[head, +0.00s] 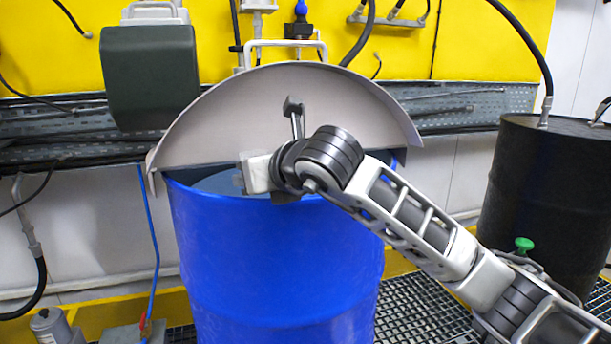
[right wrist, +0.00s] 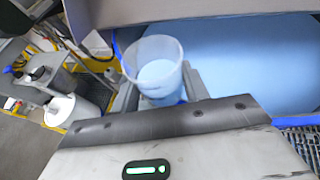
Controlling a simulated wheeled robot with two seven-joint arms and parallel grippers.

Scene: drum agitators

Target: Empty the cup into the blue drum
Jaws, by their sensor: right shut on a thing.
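The blue drum (head: 275,260) stands upright in the middle of the head view, its top open at the front and pale blue inside. The clear cup (right wrist: 152,52) shows in the right wrist view, with its mouth visible and a pale blue surface inside; I cannot tell whether that is its content or the drum seen through it. My right gripper (head: 256,173) is shut on the cup at the drum's front rim. In the head view the gripper and wrist mostly hide the cup. My left gripper is not in view.
A half-round grey lid (head: 290,110) stands raised behind the drum's opening. A dark grey motor box (head: 152,75) hangs at the upper left. A black drum (head: 540,185) stands at the right. Hoses hang along the yellow wall, and grating (head: 425,305) covers the floor.

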